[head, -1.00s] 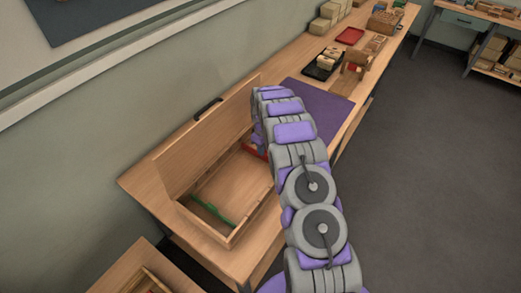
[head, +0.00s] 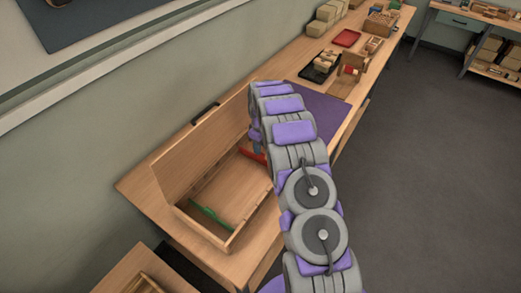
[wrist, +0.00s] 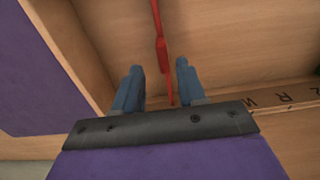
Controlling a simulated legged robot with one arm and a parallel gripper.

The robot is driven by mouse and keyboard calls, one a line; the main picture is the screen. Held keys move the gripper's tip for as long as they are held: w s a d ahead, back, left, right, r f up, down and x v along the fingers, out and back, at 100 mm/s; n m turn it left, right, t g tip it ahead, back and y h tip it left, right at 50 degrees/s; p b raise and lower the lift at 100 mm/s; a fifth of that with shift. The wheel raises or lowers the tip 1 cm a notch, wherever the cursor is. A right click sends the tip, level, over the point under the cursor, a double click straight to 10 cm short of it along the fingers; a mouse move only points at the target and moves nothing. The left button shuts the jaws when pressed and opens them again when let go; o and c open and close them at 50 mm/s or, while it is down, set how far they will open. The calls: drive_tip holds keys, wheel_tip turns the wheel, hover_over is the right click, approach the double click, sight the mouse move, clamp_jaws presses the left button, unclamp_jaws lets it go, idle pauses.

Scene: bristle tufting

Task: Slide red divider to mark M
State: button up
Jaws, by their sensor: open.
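The red divider (head: 251,155) is a thin bar across the far part of the open wooden box (head: 236,242). In the wrist view the red divider (wrist: 161,55) has a thicker middle and runs between the two blue fingers. My gripper (wrist: 160,68) is open, with a finger on either side of the divider and gaps visible. In the head view my arm partly hides the divider and the gripper. Dark letters (wrist: 268,100) on the box's edge strip, right of the fingers, look upside down; one reads as W or an inverted M.
A green divider (head: 212,219) lies across the near part of the box. The raised lid (head: 200,150) stands along the wall side. A purple mat (head: 320,112) lies beyond the box, with trays and blocks farther along the bench.

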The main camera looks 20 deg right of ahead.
wheel_tip(320, 180, up, 14)
drive_tip(key=p, duration=0.1)
drive_tip(key=shift+d+f, duration=0.2)
drive_tip(key=shift+f, duration=0.05)
drive_tip(key=shift+r, duration=0.1)
drive_tip(key=s+a+r+m, duration=0.1)
drive_tip(key=s+a+r, duration=0.2)
drive_tip(key=s+r, duration=0.35)
drive_tip(key=s+a+r+m+g, duration=0.1)
drive_tip(key=s+a+r+m, duration=0.2)
drive_tip(key=s, duration=0.7)
drive_tip(key=s+a+r, duration=0.2)
drive_tip(key=s+r, duration=0.4)
drive_tip(key=s, duration=0.2)
drive_tip(key=s+a+m, duration=0.1)
drive_tip(key=s+a, duration=0.1)
drive_tip(key=s, duration=1.1)
drive_tip(key=s+a+f+m+b, duration=0.1)
drive_tip(key=s+a+m, duration=0.1)
drive_tip(key=s, duration=1.1)
drive_tip(key=shift+s+g, duration=0.15)
drive_tip(key=shift+g, duration=0.25)
